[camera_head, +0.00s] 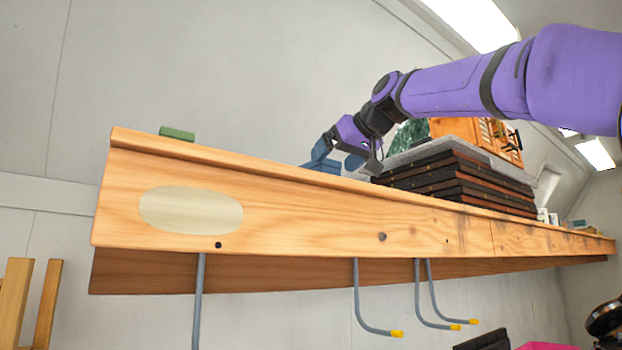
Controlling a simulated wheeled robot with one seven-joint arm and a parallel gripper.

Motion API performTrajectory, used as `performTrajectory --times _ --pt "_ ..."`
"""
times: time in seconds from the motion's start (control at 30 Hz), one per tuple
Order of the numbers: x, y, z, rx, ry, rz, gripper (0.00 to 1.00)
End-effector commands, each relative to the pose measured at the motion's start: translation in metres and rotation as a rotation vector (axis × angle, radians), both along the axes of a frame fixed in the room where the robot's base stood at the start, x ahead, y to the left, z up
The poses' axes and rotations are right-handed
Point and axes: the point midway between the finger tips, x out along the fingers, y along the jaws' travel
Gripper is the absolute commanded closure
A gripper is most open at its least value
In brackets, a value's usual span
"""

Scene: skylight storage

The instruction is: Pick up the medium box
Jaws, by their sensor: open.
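My gripper (340,157) is open at the end of my purple arm, just above the front edge of the wooden shelf (310,212). A blue box-like thing (327,167) sits at the gripper, partly hidden by the shelf's front edge; I cannot tell whether the fingers touch it. A small green box-like thing (177,134) shows on the shelf at the left, apart from the gripper. I cannot tell for certain which of these is the medium box. Their lower parts are hidden by the shelf's raised edge.
A stack of dark flat cases (455,183) stands close to the right of my gripper, with a grey slab, a green item and an orange wooden crate (460,128) on top. Small items stand farther right. Grey hooks (358,300) hang below. The shelf's left part looks mostly clear.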

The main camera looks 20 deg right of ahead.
Motion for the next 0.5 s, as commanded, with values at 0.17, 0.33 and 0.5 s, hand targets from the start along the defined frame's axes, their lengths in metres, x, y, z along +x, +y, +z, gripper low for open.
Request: performTrajectory --times 0.17,0.33,0.5 --pt "0.021 0.010 -0.009 0.001 0.004 0.001 0.08" --pt "0.038 0.016 -0.016 0.000 0.002 0.000 0.08" --pt "0.039 0.017 -0.017 0.000 0.001 -0.001 0.08"
